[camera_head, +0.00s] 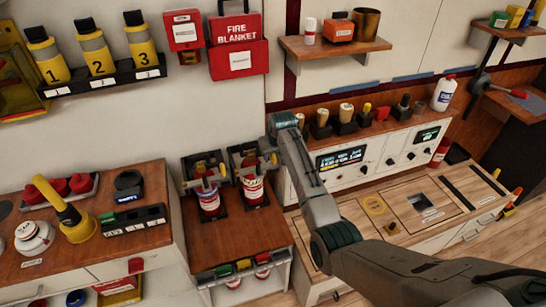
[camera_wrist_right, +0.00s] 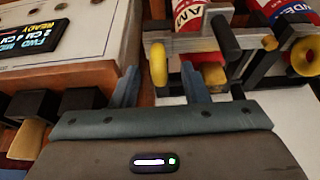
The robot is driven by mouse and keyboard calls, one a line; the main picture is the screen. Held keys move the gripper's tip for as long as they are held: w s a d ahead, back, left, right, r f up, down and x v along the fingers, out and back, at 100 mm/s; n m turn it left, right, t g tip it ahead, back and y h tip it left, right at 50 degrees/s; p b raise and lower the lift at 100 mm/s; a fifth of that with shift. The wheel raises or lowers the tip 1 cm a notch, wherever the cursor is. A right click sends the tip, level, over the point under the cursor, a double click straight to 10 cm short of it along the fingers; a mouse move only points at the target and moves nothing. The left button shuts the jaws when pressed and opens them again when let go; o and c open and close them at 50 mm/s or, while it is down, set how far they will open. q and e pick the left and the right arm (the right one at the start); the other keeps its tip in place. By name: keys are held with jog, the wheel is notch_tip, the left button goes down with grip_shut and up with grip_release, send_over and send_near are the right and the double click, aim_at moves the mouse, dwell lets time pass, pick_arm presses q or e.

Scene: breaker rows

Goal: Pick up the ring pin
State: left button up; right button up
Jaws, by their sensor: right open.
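Two small red-and-white extinguishers stand in dark brackets on the wooden cabinet, a left one (camera_head: 209,203) and a right one (camera_head: 253,190). In the right wrist view a yellow ring (camera_wrist_right: 158,64), which looks like the ring pin, hangs at the bracket beside one extinguisher (camera_wrist_right: 190,15). A second yellow ring (camera_wrist_right: 305,56) shows at the other extinguisher (camera_wrist_right: 285,10). My right gripper (camera_wrist_right: 160,85) is open, with the first ring between its fingers' lines, just past the tips. No contact shows. In the head view my right wrist (camera_head: 283,124) hides part of the right bracket. My left gripper is not in view.
A control panel (camera_head: 380,155) with knobs and displays stands right of the brackets. Dark blocks with wooden handles (camera_wrist_right: 35,135) lie left of my right gripper. A red fire blanket box (camera_head: 238,60) hangs on the wall above. Bare wood (camera_head: 245,232) lies before the extinguishers.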

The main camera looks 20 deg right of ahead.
jog(key=shift+x, duration=1.2)
grip_shut()
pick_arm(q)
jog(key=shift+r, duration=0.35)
pick_arm(e)
jog(key=shift+r, duration=0.1)
